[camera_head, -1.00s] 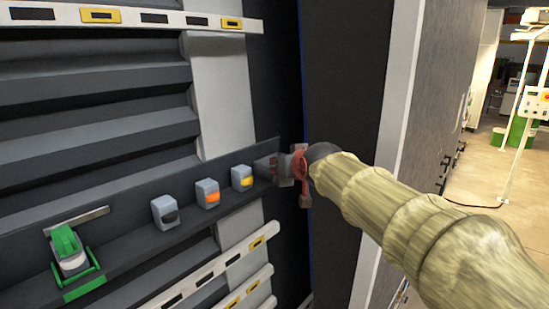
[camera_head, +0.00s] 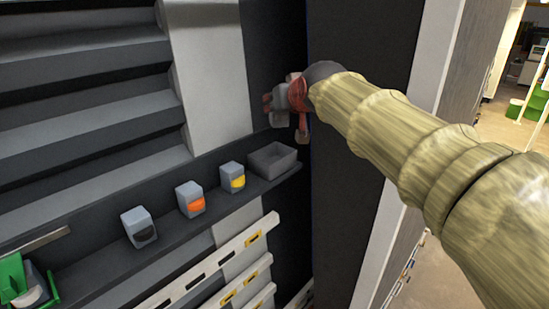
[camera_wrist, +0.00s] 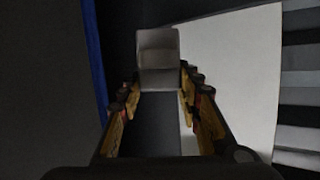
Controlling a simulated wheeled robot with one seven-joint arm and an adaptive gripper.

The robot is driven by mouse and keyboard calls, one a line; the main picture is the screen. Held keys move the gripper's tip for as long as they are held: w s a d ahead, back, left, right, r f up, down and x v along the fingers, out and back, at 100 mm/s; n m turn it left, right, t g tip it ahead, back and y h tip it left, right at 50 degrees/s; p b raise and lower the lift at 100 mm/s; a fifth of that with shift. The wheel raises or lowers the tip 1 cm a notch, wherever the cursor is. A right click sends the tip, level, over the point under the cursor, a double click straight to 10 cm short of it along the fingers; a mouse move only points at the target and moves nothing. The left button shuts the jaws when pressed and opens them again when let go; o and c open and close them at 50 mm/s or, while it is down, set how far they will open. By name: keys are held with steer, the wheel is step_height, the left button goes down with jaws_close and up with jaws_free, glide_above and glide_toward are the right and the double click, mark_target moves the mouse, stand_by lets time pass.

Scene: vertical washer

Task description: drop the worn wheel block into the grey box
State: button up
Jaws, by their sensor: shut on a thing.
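My gripper (camera_head: 284,114) is above the right end of the dark shelf, over the grey box and a little toward its right. It is shut on a grey block (camera_wrist: 158,58), which sits between the fingertips at the top middle of the wrist view. I cannot make out wear on it. The grey box (camera_head: 273,168) is a small open-topped tray at the shelf's right end. The block is apart from the box, with a gap below the gripper.
Blocks with yellow (camera_head: 232,177), orange (camera_head: 190,199) and black (camera_head: 138,227) fronts stand along the shelf (camera_head: 95,283) left of the box. A green fixture (camera_head: 20,283) is at far left. A dark wall panel (camera_head: 352,200) rises close on the right.

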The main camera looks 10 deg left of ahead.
mark_target(281, 124)
steer(key=shift+s+f+b, duration=0.15)
steer(key=shift+f+b, duration=0.3)
steer(key=shift+f, duration=2.25)
steer(key=o, duration=1.3)
steer(key=v, duration=1.2)
steer(key=s+d+f+m+g+h+b, duration=0.1)
steer(key=s+d+f+b, duration=0.8)
steer(key=f, duration=1.2)
steer(key=s+d+f+m+g+h+b, duration=0.2)
steer(key=s+d+f+b, duration=0.7)
steer(key=f, duration=1.2)
steer(key=s+d+f+m+g+h+b, duration=0.2)
steer(key=s+d+f+b, duration=0.8)
steer(key=f+b, duration=0.5)
steer(key=shift+s+f+g+h+b, duration=0.15)
steer(key=shift+f+g, duration=0.1)
steer(key=shift+f, duration=0.8)
steer(key=shift+s+f+g+h+b, duration=0.1)
steer(key=shift+s+f+g+h, duration=0.1)
steer(key=shift+f, duration=0.8)
steer(key=shift+s+f+g+h+b, duration=0.15)
steer(key=shift+f+g, duration=0.1)
steer(key=shift+f, duration=0.8)
